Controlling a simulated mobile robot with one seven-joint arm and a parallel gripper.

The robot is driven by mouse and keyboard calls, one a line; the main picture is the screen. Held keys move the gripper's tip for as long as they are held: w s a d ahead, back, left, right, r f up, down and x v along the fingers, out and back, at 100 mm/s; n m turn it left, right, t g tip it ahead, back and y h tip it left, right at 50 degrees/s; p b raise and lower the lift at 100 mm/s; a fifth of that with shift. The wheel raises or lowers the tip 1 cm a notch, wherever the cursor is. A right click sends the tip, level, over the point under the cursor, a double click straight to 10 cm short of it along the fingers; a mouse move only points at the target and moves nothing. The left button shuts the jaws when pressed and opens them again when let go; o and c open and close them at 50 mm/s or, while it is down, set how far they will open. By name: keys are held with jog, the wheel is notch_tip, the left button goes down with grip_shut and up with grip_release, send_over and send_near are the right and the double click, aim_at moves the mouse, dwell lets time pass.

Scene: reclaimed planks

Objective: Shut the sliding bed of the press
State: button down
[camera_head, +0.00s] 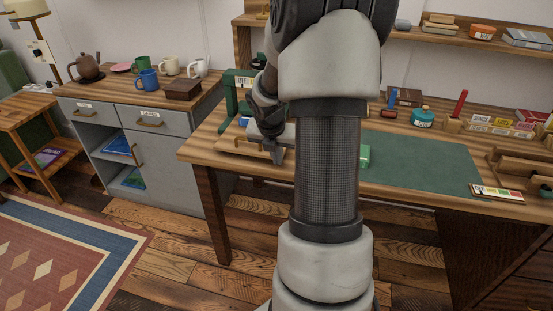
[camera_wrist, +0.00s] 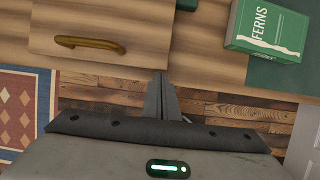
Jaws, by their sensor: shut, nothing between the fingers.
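The press (camera_head: 236,92) has a green frame and stands at the left end of the workbench. Its sliding bed (camera_head: 232,146) is a wooden slab that sticks out of the press towards the bench's front edge. In the wrist view the bed (camera_wrist: 130,20) shows at the upper left, with a brass handle (camera_wrist: 90,43) on its front. My gripper (camera_head: 278,157) is near the bed's front right corner. In the wrist view its fingers (camera_wrist: 162,75) are together and empty, right of the handle. I cannot tell if they touch the bed. My arm hides part of the press.
A grey cabinet (camera_head: 180,140) with mugs on top stands left of the bench. Open floor (camera_head: 160,250) lies in front.

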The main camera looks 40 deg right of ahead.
jog(key=shift+w+d+r, duration=0.1)
jog(key=w+d+p, duration=0.1)
jog(key=d+p, duration=0.1)
jog(key=w+d+p, duration=0.1)
jog(key=w+p, duration=0.1)
jog(key=p, duration=0.1)
jog(key=shift+d+r+p, duration=0.2)
jog(key=shift+d+p, duration=0.15)
jog(key=shift+w+d+f, duration=0.2)
jog(key=shift+w+d, duration=0.05)
jog(key=shift+d, duration=0.25)
